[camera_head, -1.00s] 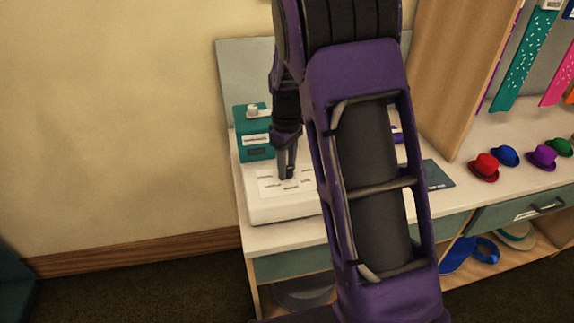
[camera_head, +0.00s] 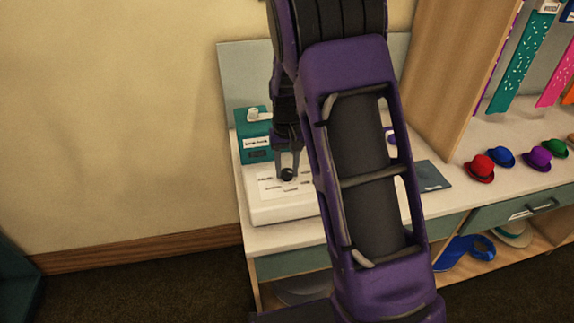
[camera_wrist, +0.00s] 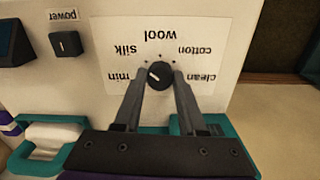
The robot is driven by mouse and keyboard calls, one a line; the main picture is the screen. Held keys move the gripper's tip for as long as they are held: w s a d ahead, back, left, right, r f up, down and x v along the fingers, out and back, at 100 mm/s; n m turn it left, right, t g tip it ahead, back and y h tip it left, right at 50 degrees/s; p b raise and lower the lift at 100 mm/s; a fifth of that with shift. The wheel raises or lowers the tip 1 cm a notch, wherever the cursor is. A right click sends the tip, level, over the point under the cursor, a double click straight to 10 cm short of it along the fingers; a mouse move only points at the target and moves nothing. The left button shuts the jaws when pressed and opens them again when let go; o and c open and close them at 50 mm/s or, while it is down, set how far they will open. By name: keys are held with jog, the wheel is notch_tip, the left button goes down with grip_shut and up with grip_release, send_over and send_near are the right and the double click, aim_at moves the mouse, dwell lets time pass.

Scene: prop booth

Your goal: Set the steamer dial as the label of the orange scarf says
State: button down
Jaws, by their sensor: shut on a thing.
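The steamer dial is a small black knob (camera_wrist: 160,75) with a white mark, on a white panel (camera_wrist: 205,93). Upside down around it, the wrist view shows min, silk, wool, cotton and clean. The mark points to the upper left, on the min and silk side; the exact setting is hard to tell. My gripper (camera_wrist: 159,82) is shut on the dial, one finger on each side. In the head view, my gripper (camera_head: 287,174) points down over the white steamer base (camera_head: 265,213). An orange scarf (camera_head: 570,88) shows at the right edge; its label is out of view.
A power switch (camera_wrist: 67,44) is beside the panel. A teal unit (camera_head: 254,128) stands behind the base. A wooden divider (camera_head: 446,75), several small hats such as a red one (camera_head: 480,168), and teal (camera_head: 522,62) and pink (camera_head: 556,79) scarves are to the right.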

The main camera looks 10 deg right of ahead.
aim_at(287, 171)
jog(key=m+p, duration=0.1)
jog(key=m, duration=0.4)
jog(key=shift+r+m+p, duration=0.15)
jog(key=shift+m+p, duration=0.15)
jog(key=shift+p, duration=0.1)
jog(key=shift+m+p, duration=0.7)
jog(key=shift+m, duration=1.4)
jog(key=shift+c, duration=2.4)
grip_release()
notch_tip(287, 171, up, 17)
jog(key=shift+r, duration=0.1)
